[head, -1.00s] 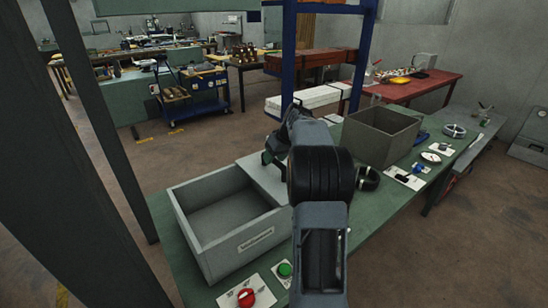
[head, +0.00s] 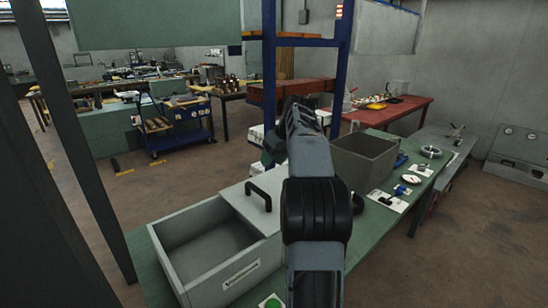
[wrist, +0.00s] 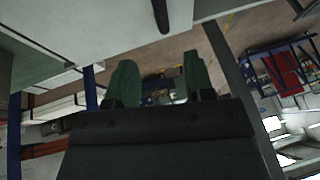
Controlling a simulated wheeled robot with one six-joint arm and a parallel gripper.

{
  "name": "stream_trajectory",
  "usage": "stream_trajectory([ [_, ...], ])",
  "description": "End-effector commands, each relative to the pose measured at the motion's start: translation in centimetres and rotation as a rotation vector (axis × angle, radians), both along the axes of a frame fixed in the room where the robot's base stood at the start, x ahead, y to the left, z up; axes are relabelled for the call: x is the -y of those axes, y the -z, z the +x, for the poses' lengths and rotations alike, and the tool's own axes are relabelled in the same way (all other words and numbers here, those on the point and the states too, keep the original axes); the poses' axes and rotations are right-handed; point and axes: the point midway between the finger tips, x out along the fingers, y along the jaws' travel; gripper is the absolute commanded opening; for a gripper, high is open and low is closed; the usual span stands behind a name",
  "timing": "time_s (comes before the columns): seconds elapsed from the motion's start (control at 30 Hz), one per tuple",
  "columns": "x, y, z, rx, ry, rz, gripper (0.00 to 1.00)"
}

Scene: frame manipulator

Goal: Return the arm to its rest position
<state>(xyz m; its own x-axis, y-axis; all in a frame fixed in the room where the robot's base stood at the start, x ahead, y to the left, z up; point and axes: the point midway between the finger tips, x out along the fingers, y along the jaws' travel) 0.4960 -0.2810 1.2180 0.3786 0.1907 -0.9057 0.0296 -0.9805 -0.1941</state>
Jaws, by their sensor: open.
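My arm (head: 316,210) reaches forward from the bottom of the head view, bent upward over the green bench. My gripper is mostly hidden behind the arm there; a dark green part of it (head: 272,150) shows at the left. In the wrist view my gripper (wrist: 160,82) has two green fingers spread apart with nothing between them. A grey box (head: 215,250) with an open compartment stands on the bench, and its lid (head: 255,205) carries a black handle (head: 262,190). My gripper is clear of the handle.
The green bench (head: 375,215) also bears a grey open bin (head: 365,160) and small parts to its right. A blue frame (head: 268,75) rises behind my arm. Dark posts (head: 65,150) stand at the left. Open floor (head: 150,190) lies behind the bench's left part.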

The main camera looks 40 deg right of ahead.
Motion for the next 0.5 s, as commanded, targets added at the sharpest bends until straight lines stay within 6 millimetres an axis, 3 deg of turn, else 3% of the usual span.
stream_trajectory([
  [0.5, 0.12, -0.60, -0.27, 0.000, 0.000, 0.000, 0.48],
])
